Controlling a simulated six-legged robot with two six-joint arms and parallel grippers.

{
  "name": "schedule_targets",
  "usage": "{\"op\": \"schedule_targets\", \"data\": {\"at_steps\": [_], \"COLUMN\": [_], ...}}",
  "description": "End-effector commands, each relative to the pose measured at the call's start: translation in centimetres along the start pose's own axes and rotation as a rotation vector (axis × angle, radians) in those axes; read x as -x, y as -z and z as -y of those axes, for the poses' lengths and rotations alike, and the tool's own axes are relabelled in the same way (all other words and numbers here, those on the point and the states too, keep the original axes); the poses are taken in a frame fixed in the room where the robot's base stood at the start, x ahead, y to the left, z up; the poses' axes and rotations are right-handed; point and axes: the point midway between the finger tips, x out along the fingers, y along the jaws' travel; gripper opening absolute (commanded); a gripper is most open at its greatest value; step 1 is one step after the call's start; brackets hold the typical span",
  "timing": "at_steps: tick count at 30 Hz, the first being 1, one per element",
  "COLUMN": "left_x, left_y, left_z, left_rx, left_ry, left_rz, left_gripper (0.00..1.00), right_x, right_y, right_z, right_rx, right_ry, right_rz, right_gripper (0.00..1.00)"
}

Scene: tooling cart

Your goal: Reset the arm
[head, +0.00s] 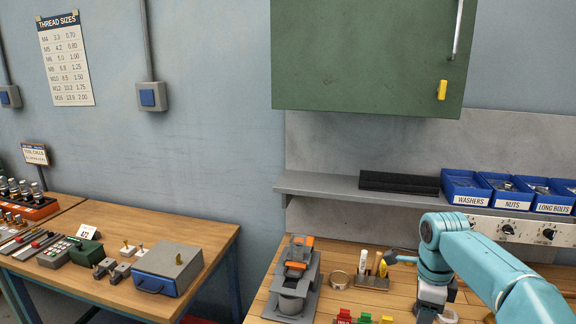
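One teal arm, my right arm, comes in from the lower right. Its elbow joint is above the right bench, and its lower links hang down in front of the bench top. A grey-tipped end (397,258) points left from it, close to a small holder (372,283) with upright markers or handles. I cannot make out two separate fingertips, nor whether anything is held. My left arm and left gripper are not in view.
A grey device with orange parts (298,270) stands on the right bench. Behind are a grey shelf (330,188) with blue bins labelled WASHERS (465,187), NUTS and LONG BOLTS. A green cabinet (365,55) hangs above. The left table (205,240) carries a grey-and-blue box (168,268).

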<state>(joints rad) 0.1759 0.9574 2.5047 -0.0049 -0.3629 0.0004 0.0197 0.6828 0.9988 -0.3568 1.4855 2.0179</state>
Motion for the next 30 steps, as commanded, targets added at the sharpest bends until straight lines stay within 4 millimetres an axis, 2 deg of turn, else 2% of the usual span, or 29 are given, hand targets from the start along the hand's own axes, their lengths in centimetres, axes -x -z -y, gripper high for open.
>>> {"op": "schedule_targets", "data": {"at_steps": [1,5,11,14,16,17,20,21,23,24,27,30], "left_x": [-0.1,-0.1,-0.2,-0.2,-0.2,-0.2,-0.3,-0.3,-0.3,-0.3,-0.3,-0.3], "left_y": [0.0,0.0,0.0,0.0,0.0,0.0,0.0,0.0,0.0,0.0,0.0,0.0], "left_z": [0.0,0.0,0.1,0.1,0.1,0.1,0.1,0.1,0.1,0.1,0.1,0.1], "left_rx": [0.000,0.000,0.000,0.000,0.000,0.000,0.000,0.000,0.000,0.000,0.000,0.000], "left_ry": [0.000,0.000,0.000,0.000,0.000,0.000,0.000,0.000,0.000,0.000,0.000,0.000], "left_rz": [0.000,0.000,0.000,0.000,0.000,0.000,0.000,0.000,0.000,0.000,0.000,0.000], "left_gripper": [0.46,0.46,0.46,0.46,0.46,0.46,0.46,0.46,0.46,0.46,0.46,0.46], "right_x": [-1.8,-5.0,-11.1,-14.9,-18.1,-19.6,-24.9,-27.0,-29.7,-31.1,-33.0,-33.5], "right_y": [0.1,0.3,0.0,-0.4,-0.8,-1.0,-1.8,-2.1,-2.5,-2.7,-2.9,-2.9], "right_z": [-0.3,-1.8,-5.0,-7.3,-9.5,-10.7,-16.0,-18.7,-23.1,-25.9,-31.8,-34.6], "right_rx": [0.003,0.020,0.071,0.141,0.216,0.258,0.438,0.529,0.678,0.783,1.048,1.308], "right_ry": [-0.039,-0.130,-0.260,-0.319,-0.363,-0.381,-0.434,-0.443,-0.437,-0.416,-0.304,-0.133], "right_rz": [-0.016,-0.047,-0.060,-0.041,-0.011,0.007,0.105,0.160,0.250,0.311,0.428,0.465], "right_gripper": [0.48,0.48,0.48,0.48,0.48,0.48,0.48,0.48,0.48,0.48,0.48,0.48]}}
